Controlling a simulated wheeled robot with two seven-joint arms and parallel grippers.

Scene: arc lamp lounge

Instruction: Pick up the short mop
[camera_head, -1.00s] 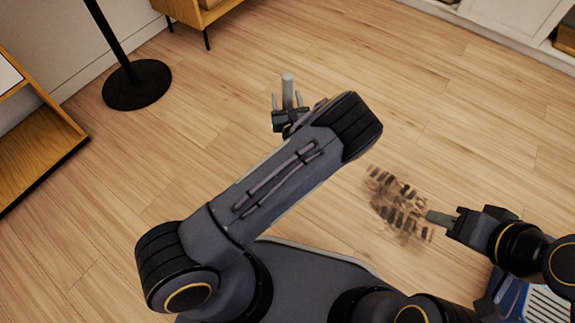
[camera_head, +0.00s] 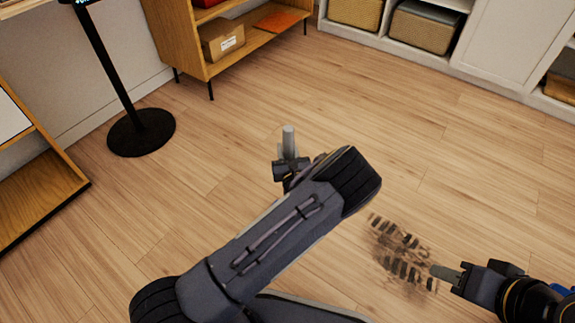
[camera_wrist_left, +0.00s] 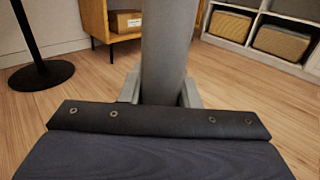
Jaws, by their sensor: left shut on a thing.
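A grey cylindrical handle, seemingly that of the short mop (camera_head: 288,142), stands up from my left gripper (camera_head: 289,160) in the head view. In the left wrist view the handle (camera_wrist_left: 167,45) rises between the two fingers, which are shut on it. The mop's head is not seen; my left arm and gripper hide what lies below. My right gripper (camera_head: 446,272) is at the lower right, seen edge-on and pointing left, apart from the handle. Its finger gap cannot be made out.
A brown dirt patch with dark stripes (camera_head: 400,252) lies on the floor beside my right gripper. A black stand with a round base (camera_head: 142,132) is at left. A wooden shelf (camera_head: 180,50) and white cabinets (camera_head: 510,45) line the back. Open floor lies between.

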